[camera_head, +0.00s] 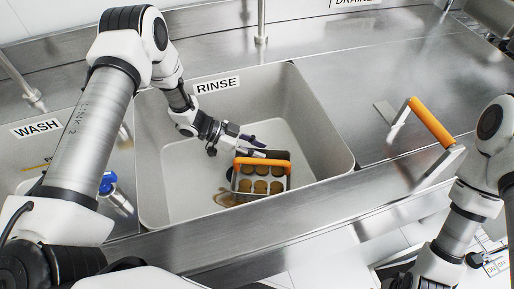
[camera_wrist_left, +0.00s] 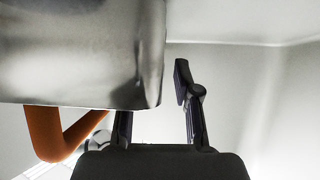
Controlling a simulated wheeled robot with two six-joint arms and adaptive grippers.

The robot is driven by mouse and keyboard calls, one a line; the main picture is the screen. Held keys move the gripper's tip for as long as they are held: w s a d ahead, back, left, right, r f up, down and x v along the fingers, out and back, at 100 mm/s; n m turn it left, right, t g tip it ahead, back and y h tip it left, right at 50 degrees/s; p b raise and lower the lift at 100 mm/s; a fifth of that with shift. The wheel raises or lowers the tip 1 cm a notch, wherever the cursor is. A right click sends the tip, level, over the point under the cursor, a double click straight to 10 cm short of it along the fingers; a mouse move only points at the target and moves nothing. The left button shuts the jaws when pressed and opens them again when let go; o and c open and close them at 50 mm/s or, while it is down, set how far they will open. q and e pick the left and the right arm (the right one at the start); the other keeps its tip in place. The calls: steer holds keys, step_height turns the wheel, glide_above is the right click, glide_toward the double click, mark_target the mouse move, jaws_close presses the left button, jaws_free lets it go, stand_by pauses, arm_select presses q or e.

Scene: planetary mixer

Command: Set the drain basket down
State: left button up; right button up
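The drain basket (camera_head: 262,178), a metal holder with an orange handle and several round brownish openings, is inside the rinse basin (camera_head: 180,185). I cannot tell whether its base touches the basin floor. My left gripper (camera_head: 257,145) is just behind the handle, with its fingers spread apart and nothing seen between them. In the left wrist view the basket's metal body (camera_wrist_left: 80,50) fills the upper left and hides one fingertip. Its orange handle (camera_wrist_left: 48,135) shows below. My right arm is at the right, with its gripper out of view.
The wash basin (camera_head: 30,160) is at the left, with a blue-topped item (camera_head: 108,184) by the divider. A steel drainboard (camera_head: 370,85) is at the right, with another orange handle (camera_head: 432,122) on metal brackets. A faucet (camera_head: 262,22) stands behind the rinse basin.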

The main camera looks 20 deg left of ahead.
arm_select(q)
steer(key=v, duration=0.7)
steer(key=shift+a+r, duration=0.2)
steer(key=shift+a, duration=0.05)
steer(key=shift+p, duration=0.3)
